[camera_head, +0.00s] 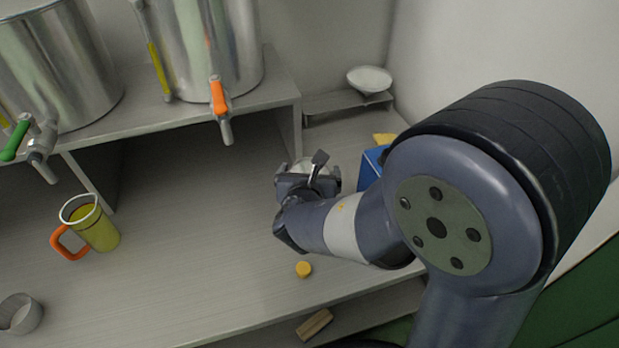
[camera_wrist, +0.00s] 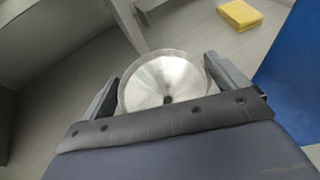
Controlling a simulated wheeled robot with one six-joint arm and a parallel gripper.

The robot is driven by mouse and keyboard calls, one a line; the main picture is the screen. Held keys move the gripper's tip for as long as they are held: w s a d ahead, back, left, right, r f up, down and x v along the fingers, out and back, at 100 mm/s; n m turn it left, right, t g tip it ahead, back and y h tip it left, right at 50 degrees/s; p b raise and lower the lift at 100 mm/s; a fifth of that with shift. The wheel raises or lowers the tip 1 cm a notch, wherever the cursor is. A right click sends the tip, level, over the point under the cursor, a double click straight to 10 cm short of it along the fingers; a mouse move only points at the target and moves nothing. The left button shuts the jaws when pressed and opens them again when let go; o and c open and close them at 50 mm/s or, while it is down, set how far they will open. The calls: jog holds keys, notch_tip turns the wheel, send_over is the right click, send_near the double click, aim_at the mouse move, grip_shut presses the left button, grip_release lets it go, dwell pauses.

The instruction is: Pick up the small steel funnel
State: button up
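The small steel funnel (camera_wrist: 165,80) lies between the two fingers of my gripper (camera_wrist: 168,85) in the wrist view. Its round bright cone faces the camera, with a dark hole near the middle. The fingers are wide apart, one on each side of its rim; I cannot tell whether they touch it. In the head view my gripper (camera_head: 308,178) is low over the grey bench, and only a pale part of the funnel (camera_head: 301,168) shows behind it. The funnel's lower part is hidden.
A blue box (camera_head: 371,167) stands close right of my gripper, with a yellow block (camera_wrist: 240,14) nearby. A raised shelf (camera_head: 180,112) bears steel tanks (camera_head: 215,45). A pale bowl (camera_head: 370,78) is behind. A yellow jug (camera_head: 97,230) and yellow cap (camera_head: 304,269) stand on the bench.

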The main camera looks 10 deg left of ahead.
jog(key=c, duration=0.9)
jog(key=shift+o, duration=0.2)
